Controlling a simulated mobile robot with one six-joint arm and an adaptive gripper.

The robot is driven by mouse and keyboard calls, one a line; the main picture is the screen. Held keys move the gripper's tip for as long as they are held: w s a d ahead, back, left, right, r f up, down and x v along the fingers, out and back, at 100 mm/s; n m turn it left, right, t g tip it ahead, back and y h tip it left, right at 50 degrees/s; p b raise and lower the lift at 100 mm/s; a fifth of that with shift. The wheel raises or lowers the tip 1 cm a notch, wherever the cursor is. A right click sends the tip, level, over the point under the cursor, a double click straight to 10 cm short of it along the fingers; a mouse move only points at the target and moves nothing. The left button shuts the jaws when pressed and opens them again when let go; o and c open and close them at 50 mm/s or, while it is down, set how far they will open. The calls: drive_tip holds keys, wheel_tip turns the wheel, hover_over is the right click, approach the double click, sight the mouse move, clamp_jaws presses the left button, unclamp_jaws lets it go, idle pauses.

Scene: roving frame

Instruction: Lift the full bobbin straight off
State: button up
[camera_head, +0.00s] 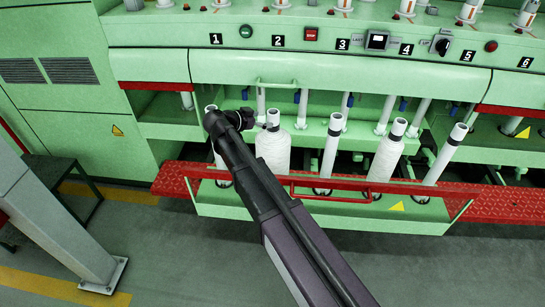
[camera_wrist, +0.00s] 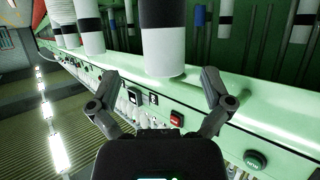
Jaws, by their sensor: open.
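The full bobbin (camera_head: 273,151), thick with white roving, stands upright under label 2 in the head view. Its bare tube top has a dark band. My gripper (camera_head: 246,118) is at the height of this top, just to its left in the picture. In the wrist view, my gripper (camera_wrist: 160,82) is open, with a finger on either side of a white tube end (camera_wrist: 163,55) and gaps to both. This looks like the same bobbin; its roving is out of that view. A second full bobbin (camera_head: 385,158) stands under label 4.
Bare tubes stand at positions 3 (camera_head: 332,148) and 5 (camera_head: 446,153); one at 1 (camera_head: 211,108) is partly hidden by my arm. A red rail (camera_head: 330,181) runs in front. The green machine panel (camera_head: 320,72) overhangs behind.

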sight(268, 117)
drive_tip(key=shift+b+x, duration=0.8)
drive_tip(key=shift+x, duration=1.75)
drive_tip(key=shift+w+a+r, duration=0.1)
drive_tip(key=shift+w+r, duration=0.1)
drive_tip(key=c, duration=1.4)
